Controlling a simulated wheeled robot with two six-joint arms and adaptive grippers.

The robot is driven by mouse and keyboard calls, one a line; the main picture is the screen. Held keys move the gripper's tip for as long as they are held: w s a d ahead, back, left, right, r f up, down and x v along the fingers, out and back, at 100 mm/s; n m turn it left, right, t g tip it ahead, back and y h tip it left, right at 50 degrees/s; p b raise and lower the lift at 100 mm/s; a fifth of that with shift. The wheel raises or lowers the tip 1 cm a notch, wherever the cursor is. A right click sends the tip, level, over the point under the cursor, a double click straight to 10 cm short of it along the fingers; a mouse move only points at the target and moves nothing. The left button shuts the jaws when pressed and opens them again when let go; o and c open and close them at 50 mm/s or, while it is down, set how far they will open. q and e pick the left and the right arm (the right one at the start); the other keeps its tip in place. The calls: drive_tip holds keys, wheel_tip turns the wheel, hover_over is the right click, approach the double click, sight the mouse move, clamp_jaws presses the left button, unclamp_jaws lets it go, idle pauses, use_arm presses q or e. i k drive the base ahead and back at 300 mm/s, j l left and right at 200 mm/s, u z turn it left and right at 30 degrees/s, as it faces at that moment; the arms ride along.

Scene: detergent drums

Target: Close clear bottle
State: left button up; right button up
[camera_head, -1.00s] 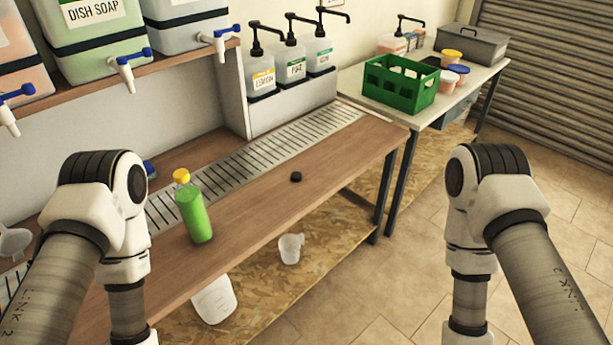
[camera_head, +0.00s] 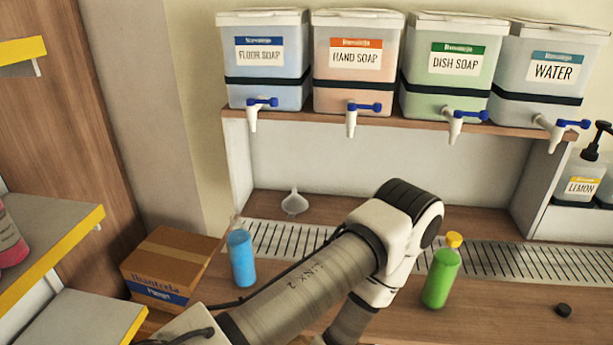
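A clear bottle with blue liquid (camera_head: 242,262) stands upright on the wooden counter, at the left end of the drain grate. I see no coloured cap on it, but its top is small and pale. A small black cap (camera_head: 563,310) lies on the counter at the far right, apart from both bottles. My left arm crosses the lower middle of the view, and its gripper is out of the picture. My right arm and gripper do not show.
A white funnel (camera_head: 294,203) sits behind the blue bottle. A cardboard box (camera_head: 172,262) is at the left, near shelves with yellow edges (camera_head: 60,248). Drums with taps stand on the upper shelf (camera_head: 400,123). A lemon pump bottle (camera_head: 580,185) is at the right. The counter between green bottle and black cap is clear.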

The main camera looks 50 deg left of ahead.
sight(239, 243)
drive_tip(key=u, duration=2.05)
drive_tip(key=l+z, duration=0.3)
drive_tip(key=z, duration=0.15)
drive_tip(key=l+z, duration=0.35)
drive_tip(key=z, duration=0.15)
